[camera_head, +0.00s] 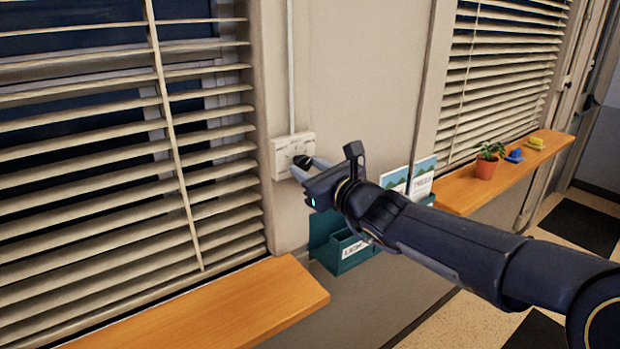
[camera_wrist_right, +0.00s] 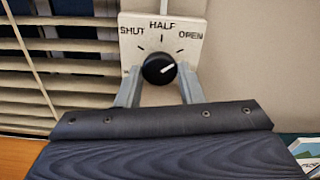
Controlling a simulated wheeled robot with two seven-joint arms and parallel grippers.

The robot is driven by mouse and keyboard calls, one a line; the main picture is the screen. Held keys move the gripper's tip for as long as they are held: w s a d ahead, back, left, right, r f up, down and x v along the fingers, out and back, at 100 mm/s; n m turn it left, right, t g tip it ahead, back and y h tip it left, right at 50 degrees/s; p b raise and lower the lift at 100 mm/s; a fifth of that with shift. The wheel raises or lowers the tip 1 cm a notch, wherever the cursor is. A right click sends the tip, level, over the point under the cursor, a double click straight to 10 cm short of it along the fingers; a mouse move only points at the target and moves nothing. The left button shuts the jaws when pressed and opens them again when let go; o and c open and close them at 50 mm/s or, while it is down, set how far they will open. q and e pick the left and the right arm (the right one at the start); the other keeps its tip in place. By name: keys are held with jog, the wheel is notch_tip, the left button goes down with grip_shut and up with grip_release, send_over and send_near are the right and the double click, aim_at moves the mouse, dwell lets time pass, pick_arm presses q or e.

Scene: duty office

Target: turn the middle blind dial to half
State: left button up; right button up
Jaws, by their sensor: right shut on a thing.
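The blind dial is a black round knob (camera_wrist_right: 158,69) on a white wall plate (camera_head: 284,158), marked SHUT, HALF and OPEN in the right wrist view. Its white pointer line aims right and slightly up, on the OPEN side of HALF. My right gripper (camera_head: 304,166) is shut on the knob, one finger on each side. The window blind (camera_head: 90,150) left of the plate has its slats tilted apart, with dark glass showing between them. My left gripper is not in view.
A wooden sill (camera_head: 215,305) juts out below the plate at left. A teal wall holder (camera_head: 345,247) hangs under my right gripper. At right are another blind (camera_head: 500,75) and a sill (camera_head: 462,195) with a potted plant (camera_head: 487,163) and small blue and yellow items.

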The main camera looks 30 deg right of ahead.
jog(key=n+b, duration=0.2)
jog(key=b, duration=0.1)
jog(key=shift+f+n, duration=0.2)
jog(key=shift+n, duration=0.2)
jog(key=shift+n+b, duration=0.75)
jog(key=shift+n, duration=0.05)
jog(key=n+b, duration=0.1)
jog(key=n, duration=0.1)
jog(key=shift+r+n+b, duration=0.15)
jog(key=shift+n+b, duration=0.15)
jog(key=shift+d+n+b, duration=0.1)
jog(key=shift+n+b, duration=0.5)
jog(key=shift+n, duration=0.8)
jog(key=shift+r, duration=0.1)
jog(key=o, duration=1)
jog(key=shift+c, duration=0.2)
